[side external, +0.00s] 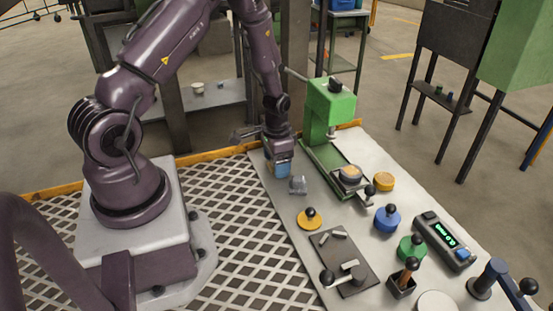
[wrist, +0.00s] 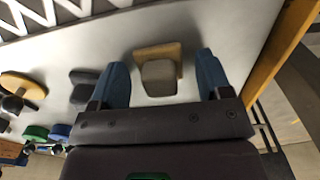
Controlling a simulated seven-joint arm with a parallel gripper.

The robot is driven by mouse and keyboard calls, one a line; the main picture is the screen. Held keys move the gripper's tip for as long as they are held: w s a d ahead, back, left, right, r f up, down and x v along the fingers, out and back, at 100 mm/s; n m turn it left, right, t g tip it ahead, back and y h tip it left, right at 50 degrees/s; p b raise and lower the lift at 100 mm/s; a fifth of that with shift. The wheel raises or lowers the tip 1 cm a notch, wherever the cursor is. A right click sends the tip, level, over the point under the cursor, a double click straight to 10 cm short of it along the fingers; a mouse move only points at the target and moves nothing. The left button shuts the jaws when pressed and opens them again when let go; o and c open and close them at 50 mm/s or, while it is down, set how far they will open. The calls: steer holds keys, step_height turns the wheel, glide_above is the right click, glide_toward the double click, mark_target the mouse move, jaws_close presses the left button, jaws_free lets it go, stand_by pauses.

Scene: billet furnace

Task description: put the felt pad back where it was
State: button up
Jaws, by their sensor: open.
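My gripper (side external: 278,170) points down over the far left part of the pale table, left of the green press. In the wrist view my gripper (wrist: 162,64) has its blue fingers apart. Between them, below, lie a small grey-brown block (wrist: 159,78) and a tan square piece (wrist: 150,52) that shows behind it. Neither finger visibly touches them. I cannot tell which of these is the felt pad. A dark grey block (wrist: 83,86) lies outside the fingers to the left; a grey block (side external: 298,185) shows beside my gripper in the side view. My fingers hide the tan piece there.
The green press (side external: 328,105) stands close to my gripper. A yellow knobbed disc (side external: 310,220), a dark fixture plate (side external: 343,265), a blue knobbed piece (side external: 387,219) and a display box (side external: 444,241) stand nearer the camera. A yellow disc (side external: 384,182) lies right of the press.

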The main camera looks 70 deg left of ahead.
steer(key=s+d+r+t, duration=0.1)
steer(key=d+r, duration=0.3)
steer(key=r, duration=0.9)
steer(key=s+d+r+t, duration=0.1)
steer(key=d+r, duration=0.3)
steer(key=r, duration=0.9)
steer(key=s+d+r+t, duration=0.3)
steer(key=s+d+r, duration=0.5)
steer(key=s, duration=0.2)
steer(key=shift+d+t, duration=0.3)
steer(key=shift+d, duration=0.05)
